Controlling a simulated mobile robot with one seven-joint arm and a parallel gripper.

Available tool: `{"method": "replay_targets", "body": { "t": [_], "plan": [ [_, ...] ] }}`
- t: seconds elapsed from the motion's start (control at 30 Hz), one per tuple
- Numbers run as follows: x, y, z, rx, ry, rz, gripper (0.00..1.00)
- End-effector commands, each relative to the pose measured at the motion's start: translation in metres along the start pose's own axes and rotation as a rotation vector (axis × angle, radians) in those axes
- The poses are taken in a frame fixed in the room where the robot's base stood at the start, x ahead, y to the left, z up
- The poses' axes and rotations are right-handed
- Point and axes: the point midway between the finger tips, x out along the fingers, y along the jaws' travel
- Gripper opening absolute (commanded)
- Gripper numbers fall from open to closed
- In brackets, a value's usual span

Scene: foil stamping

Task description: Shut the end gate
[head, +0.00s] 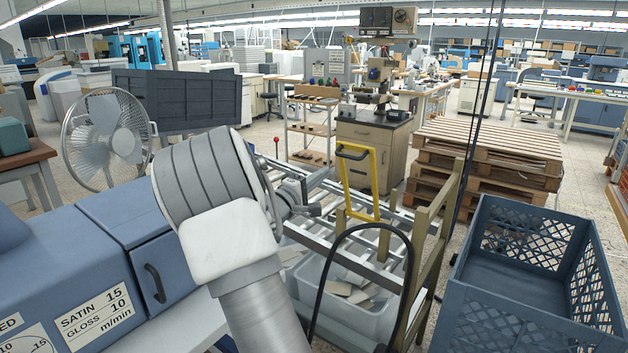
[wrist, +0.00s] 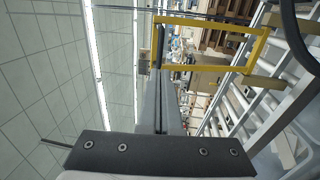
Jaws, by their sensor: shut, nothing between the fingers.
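The end gate looks to be the yellow frame (head: 377,185) with a black grip on its top bar. It stands raised and leaning at the roller conveyor (head: 325,238). In the wrist view the yellow frame (wrist: 205,68) lies across the upper right, close to the finger ends. My gripper (head: 303,195) is left of the frame in the head view, partly hidden by my wrist.
A grey bin (head: 350,312) of offcuts stands under the conveyor. A black hoop (head: 408,265) and wooden posts (head: 437,245) rise in front of it. A blue crate (head: 475,300) is at right, pallets (head: 490,150) behind. A blue machine (head: 70,270) and fan (head: 105,140) are at left.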

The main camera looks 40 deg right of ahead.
Motion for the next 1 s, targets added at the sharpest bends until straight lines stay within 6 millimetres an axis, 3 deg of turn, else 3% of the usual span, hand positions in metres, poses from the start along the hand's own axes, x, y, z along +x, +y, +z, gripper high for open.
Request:
{"method": "replay_targets", "body": {
  "t": [0.2, 0.4, 0.6, 1.0],
  "plan": [
    [0.048, 0.001, 0.001, -0.001, -0.003, 0.001, 0.00],
    [0.075, 0.000, 0.001, 0.000, -0.002, -0.001, 0.00],
    [0.085, 0.000, 0.001, 0.000, -0.001, -0.001, 0.00],
    [0.086, 0.001, 0.000, 0.001, -0.001, -0.005, 0.00]
  ]
}}
